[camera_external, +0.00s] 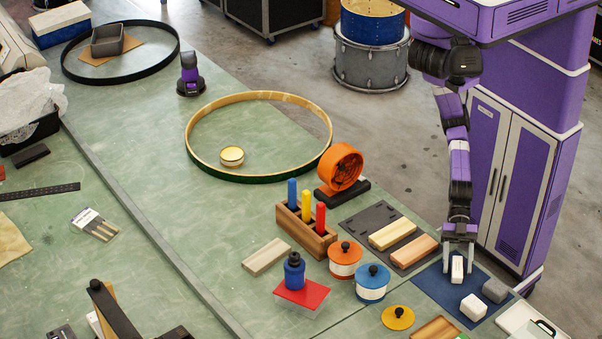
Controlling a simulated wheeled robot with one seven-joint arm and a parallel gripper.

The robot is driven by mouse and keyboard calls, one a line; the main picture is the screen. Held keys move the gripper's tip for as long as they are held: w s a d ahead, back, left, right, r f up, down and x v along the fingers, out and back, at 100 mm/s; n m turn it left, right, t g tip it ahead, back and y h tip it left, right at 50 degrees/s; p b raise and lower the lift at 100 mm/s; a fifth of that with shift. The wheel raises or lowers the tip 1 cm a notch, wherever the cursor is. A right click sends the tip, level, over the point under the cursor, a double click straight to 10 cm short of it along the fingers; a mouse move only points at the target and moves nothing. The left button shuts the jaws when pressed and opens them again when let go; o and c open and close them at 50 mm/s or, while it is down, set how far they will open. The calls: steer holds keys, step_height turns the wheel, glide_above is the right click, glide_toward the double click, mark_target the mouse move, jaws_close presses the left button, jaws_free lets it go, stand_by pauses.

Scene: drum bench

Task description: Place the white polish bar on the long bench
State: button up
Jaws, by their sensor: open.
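My gripper (459,256) points down over the dark blue mat (428,284) at the right of the bench. Its jaws are open. A small white bar (457,270) stands upright between or just in front of the fingertips; I cannot tell whether they touch it. A second white block (473,307) lies on the mat nearer the camera. A grey block (495,290) lies to its right. I cannot tell which white piece is the polish bar. The long green bench (130,160) runs from the upper left down to the front.
Pale and orange-brown wooden bars (392,233) lie left of the mat. Orange and blue lidded pots (372,283), a wooden rack (306,235) with coloured pegs and an orange fan-like wheel (341,167) stand nearby. A large hoop (188,135) lies behind. The bench's middle left is clear.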

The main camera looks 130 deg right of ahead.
mark_target(461, 268)
steer(key=shift+w+a+f, duration=0.15)
steer(key=shift+w+a, duration=0.1)
steer(key=shift+w, duration=0.05)
jaws_close()
stand_by(0.3)
step_height(461, 268, up, 20)
steer(key=p, duration=0.1)
steer(key=shift+p, duration=0.35)
